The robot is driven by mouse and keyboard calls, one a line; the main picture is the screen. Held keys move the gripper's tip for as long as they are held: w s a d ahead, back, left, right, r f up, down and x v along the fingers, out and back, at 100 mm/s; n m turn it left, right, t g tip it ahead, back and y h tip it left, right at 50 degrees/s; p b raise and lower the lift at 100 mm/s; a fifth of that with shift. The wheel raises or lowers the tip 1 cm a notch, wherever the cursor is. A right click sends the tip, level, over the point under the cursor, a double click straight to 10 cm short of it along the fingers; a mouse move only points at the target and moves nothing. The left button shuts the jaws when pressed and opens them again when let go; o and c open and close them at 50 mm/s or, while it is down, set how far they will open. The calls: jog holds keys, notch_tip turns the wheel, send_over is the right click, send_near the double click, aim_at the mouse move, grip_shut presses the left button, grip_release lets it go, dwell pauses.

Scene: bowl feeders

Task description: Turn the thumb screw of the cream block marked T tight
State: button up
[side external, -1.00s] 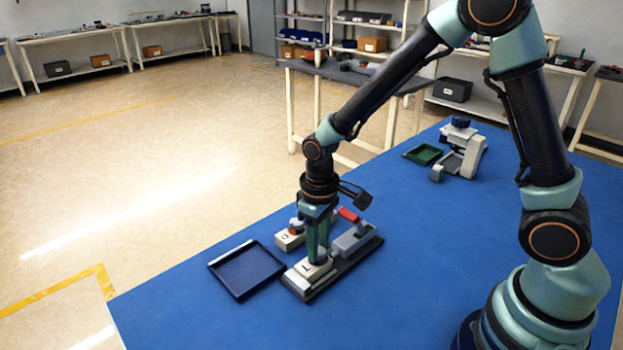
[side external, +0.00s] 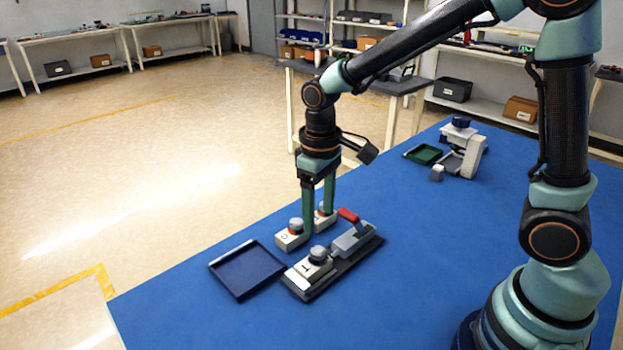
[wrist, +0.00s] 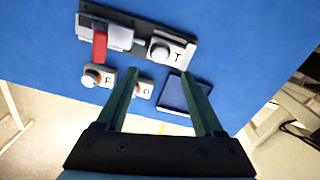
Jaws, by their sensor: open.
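The cream block marked T (side external: 305,272) sits at the near end of a dark base plate (side external: 335,277). Its grey thumb screw (side external: 318,253) stands upright on top. The wrist view also shows the T block (wrist: 181,55) and its screw (wrist: 160,52). My gripper (side external: 318,222) is open and empty, above and behind the T block in the side view, with its fingers apart from the screw. In the wrist view my gripper (wrist: 158,74) has its fingers spread wide. How tight the screw is cannot be seen.
Cream blocks marked O (side external: 290,240) and F (wrist: 108,80) with red-ringed knobs stand behind the plate, close to my fingers. A red-handled clamp (side external: 349,215) is on the plate. A dark blue tray (side external: 222,281) lies left. A green tray (side external: 424,154) stands farther back.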

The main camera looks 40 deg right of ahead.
notch_tip(320, 180, up, 3)
jog(key=shift+r, duration=0.2)
jog(key=s+d+r+m+t, duration=0.2)
jog(key=s+d+r+t, duration=0.3)
jog(key=s+d+r, duration=0.2)
jog(key=shift+s+d+r+m+t, duration=0.2)
jog(key=shift+s+m+t, duration=0.1)
jog(key=shift+s, duration=0.3)
dwell(1.0)
